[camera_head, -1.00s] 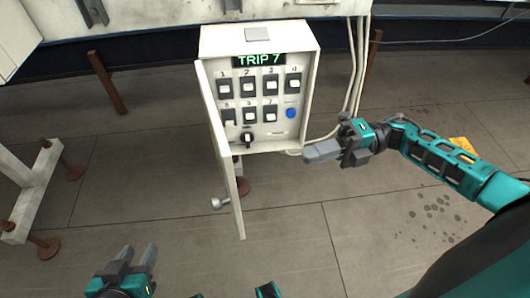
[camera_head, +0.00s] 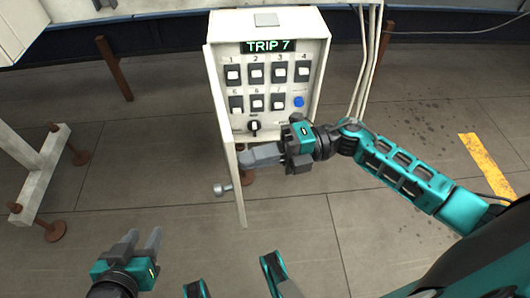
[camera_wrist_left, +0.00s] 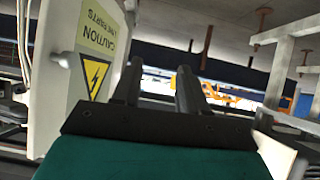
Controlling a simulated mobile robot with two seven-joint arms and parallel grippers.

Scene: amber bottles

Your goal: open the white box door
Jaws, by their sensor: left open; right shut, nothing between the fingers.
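The white box (camera_head: 268,22) hangs in the upper middle of the head view, with numbered switches, a "TRIP 7" display (camera_head: 268,46), a black knob and a blue button. Its door (camera_head: 226,135) is hinged on the left and stands swung open toward me, seen nearly edge-on. A round metal door knob (camera_head: 222,189) sticks out on its left side. My right gripper (camera_head: 243,158) is shut and empty, its fingertips at the door's inner side, below the switches; contact is unclear. My left gripper (camera_head: 146,240) is open and empty, low and left of the door. The left wrist view shows a door panel with caution labels (camera_wrist_left: 92,45).
White cables (camera_head: 366,65) run down right of the box. A white stand with brown posts (camera_head: 45,170) is at the left. A yellow floor stripe (camera_head: 487,165) lies at the right. The floor below the door is clear.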

